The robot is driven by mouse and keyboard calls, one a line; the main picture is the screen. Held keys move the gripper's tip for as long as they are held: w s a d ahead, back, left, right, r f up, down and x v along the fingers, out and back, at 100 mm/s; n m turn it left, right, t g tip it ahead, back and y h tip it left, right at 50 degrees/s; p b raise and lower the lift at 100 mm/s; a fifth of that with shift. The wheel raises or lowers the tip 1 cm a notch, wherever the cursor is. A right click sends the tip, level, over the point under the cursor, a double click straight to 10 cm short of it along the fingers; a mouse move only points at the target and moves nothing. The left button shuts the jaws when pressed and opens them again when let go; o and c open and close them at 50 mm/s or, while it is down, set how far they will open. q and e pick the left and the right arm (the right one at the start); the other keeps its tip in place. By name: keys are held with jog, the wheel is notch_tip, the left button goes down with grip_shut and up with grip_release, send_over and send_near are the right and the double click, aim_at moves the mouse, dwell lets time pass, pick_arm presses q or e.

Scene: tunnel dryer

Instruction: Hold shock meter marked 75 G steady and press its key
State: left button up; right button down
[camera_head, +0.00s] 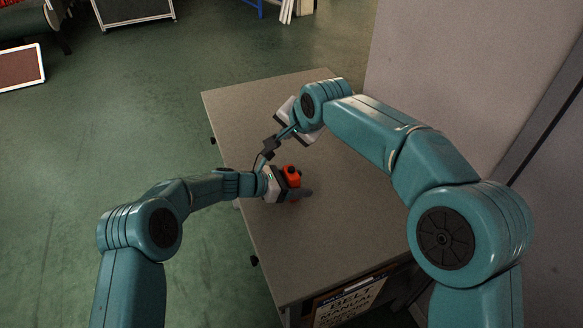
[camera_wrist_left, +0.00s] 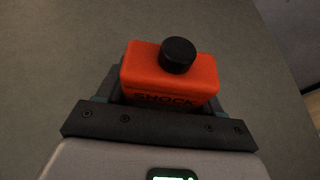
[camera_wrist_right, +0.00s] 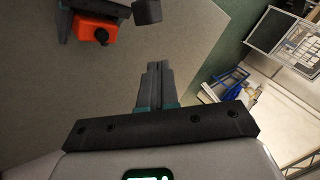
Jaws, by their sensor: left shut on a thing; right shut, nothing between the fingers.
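The shock meter (camera_head: 292,177) is a small orange box with a black round key (camera_wrist_left: 178,55) on top. In the left wrist view the box (camera_wrist_left: 150,75) shows the word SHOCK on its near face; no 75 G mark can be read. My left gripper (camera_head: 296,190) is shut on the meter, which sits at or just above the table top near its left edge. My right gripper (camera_wrist_right: 157,85) is shut and empty, pointing at the bare table. In the right wrist view the meter (camera_wrist_right: 92,28) is at the upper left, apart from the right fingers.
The grey table (camera_head: 345,215) is otherwise clear. A pale wall panel (camera_head: 450,80) rises along its right side. A paper sign (camera_head: 348,303) is on the table's front. Green floor (camera_head: 110,120) lies to the left, with a framed board (camera_head: 20,68) far off.

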jog(key=r+n, duration=0.1)
jog(key=s+d+n+t, duration=0.1)
jog(key=n, duration=0.1)
jog(key=shift+s+d+r+y, duration=0.15)
jog(key=shift+d+r+y, duration=0.05)
jog(key=shift+r+y, duration=0.15)
send_over(294, 173)
jog(key=shift+f, duration=4.45)
jog(key=shift+f, duration=0.1)
jog(key=shift+f, duration=0.3)
